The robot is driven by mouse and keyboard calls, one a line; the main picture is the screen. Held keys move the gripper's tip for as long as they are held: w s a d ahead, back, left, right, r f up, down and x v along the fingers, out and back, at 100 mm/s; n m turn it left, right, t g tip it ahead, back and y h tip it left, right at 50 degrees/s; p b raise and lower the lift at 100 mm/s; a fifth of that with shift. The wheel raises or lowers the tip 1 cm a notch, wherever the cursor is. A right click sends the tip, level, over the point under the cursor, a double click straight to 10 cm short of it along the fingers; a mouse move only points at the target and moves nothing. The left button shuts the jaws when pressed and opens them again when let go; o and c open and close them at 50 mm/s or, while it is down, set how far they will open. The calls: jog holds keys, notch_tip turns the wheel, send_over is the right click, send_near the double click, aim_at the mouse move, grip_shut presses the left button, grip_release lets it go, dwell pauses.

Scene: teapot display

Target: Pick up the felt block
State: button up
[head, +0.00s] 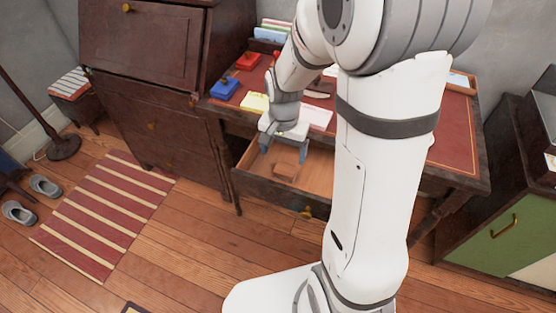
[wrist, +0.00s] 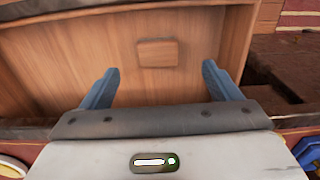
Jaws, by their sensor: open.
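A small brown block (head: 285,171) lies on the floor of the open desk drawer (head: 248,181). It is the only block seen in the drawer, and its colour is close to the drawer's wood; its material is hard to tell. In the wrist view the block (wrist: 157,52) lies flat, ahead of and between the blue fingers, apart from both. My gripper (head: 284,152) is over the drawer, pointing down, open and empty. In the wrist view my gripper (wrist: 160,72) has its fingers spread wider than the block.
Drawer walls surround the block. The desk top (head: 448,130) above holds a red item (head: 248,61), a blue item (head: 224,88), a yellow pad (head: 255,102) and white paper (head: 317,117). A dark wooden cabinet (head: 150,60) stands left. The drawer floor around the block looks clear.

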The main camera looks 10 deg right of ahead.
aim_at(284, 172)
jog(key=f+b, duration=0.1)
jog(key=f, duration=0.7)
jog(key=shift+d+f+b, duration=0.2)
jog(key=shift+f+b, duration=0.1)
jog(key=shift+b, duration=0.1)
jog(key=shift+c, duration=0.5)
jog(key=c, duration=1.1)
jog(key=shift+o, duration=0.2)
notch_tip(284, 172, up, 10)
jog(key=p, duration=0.2)
